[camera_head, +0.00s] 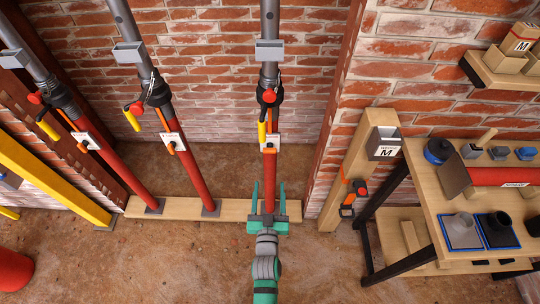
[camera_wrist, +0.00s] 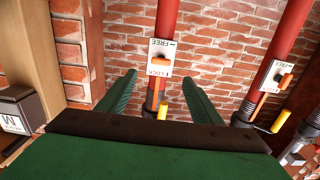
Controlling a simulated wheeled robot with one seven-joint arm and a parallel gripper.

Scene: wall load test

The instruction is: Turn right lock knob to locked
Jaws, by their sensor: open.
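The right prop (camera_head: 269,185) stands upright in the middle of the head view, with a red lower tube and a grey upper tube. A white lock plate (camera_head: 270,138) sits on it, with an orange lock knob (camera_head: 270,149). In the wrist view the plate (camera_wrist: 161,48) appears upside down, marked FREE and LOCK, with the orange knob (camera_wrist: 157,67) near the LOCK marking. My gripper (camera_head: 269,185) is open and empty, its teal fingers either side of the red tube in the head view, below the plate. In the wrist view the fingers (camera_wrist: 159,78) flank the knob without visible contact.
Two similar props (camera_head: 189,165) (camera_head: 98,160) lean at left, with plates and handles. A wooden sill (camera_head: 175,207) runs under them. A wooden post (camera_head: 352,180) and a workbench (camera_head: 430,190) stand at right. Brick wall lies behind; the dirt floor in front is mostly clear.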

